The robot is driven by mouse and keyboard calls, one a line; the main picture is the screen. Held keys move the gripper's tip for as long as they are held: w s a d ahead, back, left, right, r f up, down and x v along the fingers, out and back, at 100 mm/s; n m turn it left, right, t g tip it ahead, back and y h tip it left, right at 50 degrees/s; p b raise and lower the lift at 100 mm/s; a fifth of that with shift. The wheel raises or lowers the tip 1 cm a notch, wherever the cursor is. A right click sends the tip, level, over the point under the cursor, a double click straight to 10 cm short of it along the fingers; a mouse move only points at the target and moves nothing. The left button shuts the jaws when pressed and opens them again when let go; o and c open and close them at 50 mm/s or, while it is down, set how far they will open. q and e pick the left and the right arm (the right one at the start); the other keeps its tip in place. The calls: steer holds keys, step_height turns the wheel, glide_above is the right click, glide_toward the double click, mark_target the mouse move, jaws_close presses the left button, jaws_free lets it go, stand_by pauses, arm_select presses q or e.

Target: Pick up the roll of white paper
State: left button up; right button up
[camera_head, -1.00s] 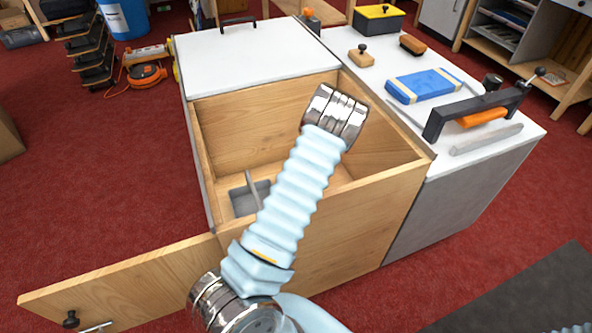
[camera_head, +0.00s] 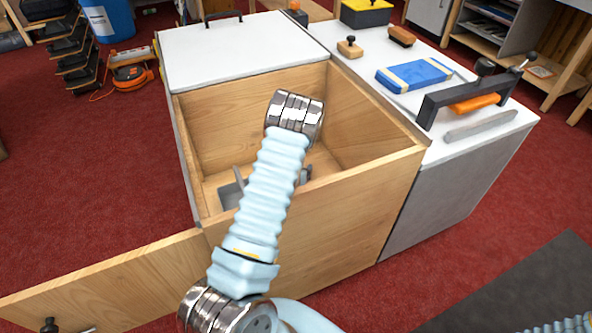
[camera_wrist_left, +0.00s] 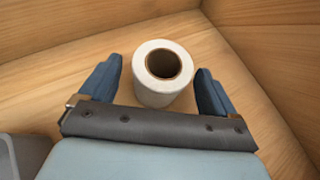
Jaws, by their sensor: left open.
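The roll of white paper (camera_wrist_left: 160,99) stands upright on the wooden floor of the open box, in the left wrist view. Its brown core faces up towards the camera. My left gripper (camera_wrist_left: 158,68) is open, with one blue finger on each side of the roll. Gaps show between the fingers and the paper, so it is not gripped. In the head view my left arm reaches down into the open wooden box (camera_head: 340,215) and hides the roll. My right gripper is out of view; only a bit of my right arm shows at the bottom right corner.
A grey tray (camera_head: 230,196) lies in the box, left of my arm. Wooden walls rise close around the gripper. The white worktop on the right holds a blue pack (camera_head: 415,75) and a black-handled tool (camera_head: 470,98). An open wooden door (camera_head: 110,280) juts out at lower left.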

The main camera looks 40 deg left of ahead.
arm_select(q)
steer(key=shift+c, duration=0.5)
steer(key=c, duration=1)
steer(key=shift+c, duration=0.2)
